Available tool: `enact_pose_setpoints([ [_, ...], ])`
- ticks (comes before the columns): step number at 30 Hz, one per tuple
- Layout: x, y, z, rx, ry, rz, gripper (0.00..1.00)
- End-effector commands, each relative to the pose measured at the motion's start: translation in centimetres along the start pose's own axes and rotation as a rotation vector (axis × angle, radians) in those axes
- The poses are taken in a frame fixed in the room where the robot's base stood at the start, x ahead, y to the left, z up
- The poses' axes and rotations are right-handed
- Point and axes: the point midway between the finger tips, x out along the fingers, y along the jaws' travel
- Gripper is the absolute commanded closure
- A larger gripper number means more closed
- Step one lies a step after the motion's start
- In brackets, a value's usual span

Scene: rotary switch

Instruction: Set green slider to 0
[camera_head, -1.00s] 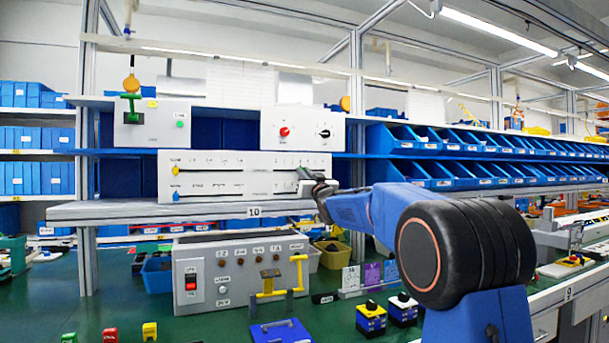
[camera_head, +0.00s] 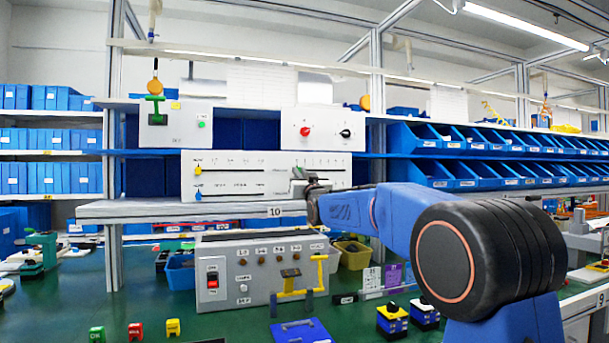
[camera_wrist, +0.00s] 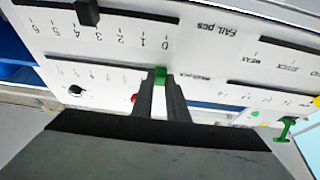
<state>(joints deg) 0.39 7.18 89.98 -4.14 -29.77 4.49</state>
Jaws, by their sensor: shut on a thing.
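The green slider (camera_wrist: 160,76) sits between the two fingertips of my gripper (camera_wrist: 161,88) in the wrist view, where the panel appears upside down. The gripper is shut on it. The slider is near the end of its track, in line with the 0 of the numbered scale above it in this view. Its own scale marks are blurred. In the head view, my gripper (camera_head: 312,195) is at the right part of the white slider panel (camera_head: 215,180), and mostly hides the slider.
A black slider (camera_wrist: 87,12) sits on the neighbouring track. The shelf edge (camera_head: 150,210) runs below the slider panel. A grey control box (camera_head: 255,285) stands lower down.

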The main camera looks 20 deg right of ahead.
Motion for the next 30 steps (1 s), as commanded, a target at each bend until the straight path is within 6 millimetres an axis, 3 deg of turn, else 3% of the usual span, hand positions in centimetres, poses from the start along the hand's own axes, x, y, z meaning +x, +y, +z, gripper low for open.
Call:
enact_pose_setpoints([
  [4, 0.0, -0.2, 0.1, 0.000, -0.001, -0.003, 1.00],
  [5, 0.0, -0.2, 0.1, 0.000, -0.001, -0.004, 0.82],
  [7, 0.0, -0.2, 0.1, 0.000, -0.001, -0.003, 0.67],
  [20, -0.8, -0.1, 0.0, 0.000, 0.000, -0.002, 0.67],
  [30, -6.7, -0.1, -0.1, 0.000, -0.001, -0.002, 0.67],
])
